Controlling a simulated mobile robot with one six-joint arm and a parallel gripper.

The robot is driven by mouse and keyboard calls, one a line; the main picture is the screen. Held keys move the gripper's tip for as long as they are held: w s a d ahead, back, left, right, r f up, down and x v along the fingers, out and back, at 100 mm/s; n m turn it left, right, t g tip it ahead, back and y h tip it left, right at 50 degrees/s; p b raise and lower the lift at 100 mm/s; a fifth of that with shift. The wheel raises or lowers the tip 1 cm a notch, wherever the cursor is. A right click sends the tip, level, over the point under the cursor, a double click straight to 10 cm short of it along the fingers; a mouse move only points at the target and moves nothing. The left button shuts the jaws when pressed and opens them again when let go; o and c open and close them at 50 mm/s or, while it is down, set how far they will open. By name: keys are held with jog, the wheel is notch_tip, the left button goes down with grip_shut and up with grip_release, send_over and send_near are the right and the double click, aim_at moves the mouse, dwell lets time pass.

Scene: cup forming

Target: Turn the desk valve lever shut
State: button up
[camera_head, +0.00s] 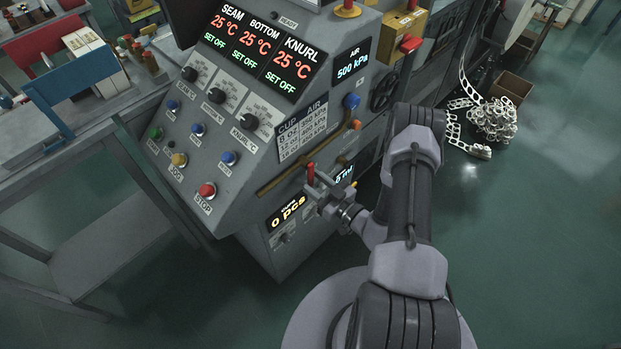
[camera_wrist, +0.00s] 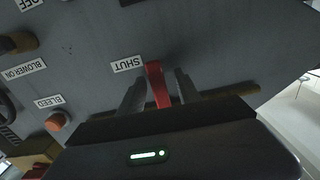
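The red valve lever (camera_head: 311,173) stands up from the lower front of the grey machine, by the brass pipe. In the wrist view the red lever (camera_wrist: 157,82) lies between my two fingers, its tip close to a SHUT label (camera_wrist: 128,64). My gripper (camera_head: 318,187) is at the lever, with one finger on each side. In the wrist view my gripper (camera_wrist: 160,86) looks open, with narrow gaps beside the lever. The valve body and the lever's base are hidden behind my gripper.
A brass pipe (camera_head: 285,178) runs along the panel's lower edge. A red STOP button (camera_head: 207,190) and other knobs sit to the left. The wrist view shows an orange BLEED knob (camera_wrist: 56,121).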

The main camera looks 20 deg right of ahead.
jog(key=p+v, duration=0.3)
jog(key=v, duration=1.4)
jog(key=shift+s, duration=0.15)
jog(key=shift+d+r, duration=0.1)
jog(key=shift+r, duration=0.05)
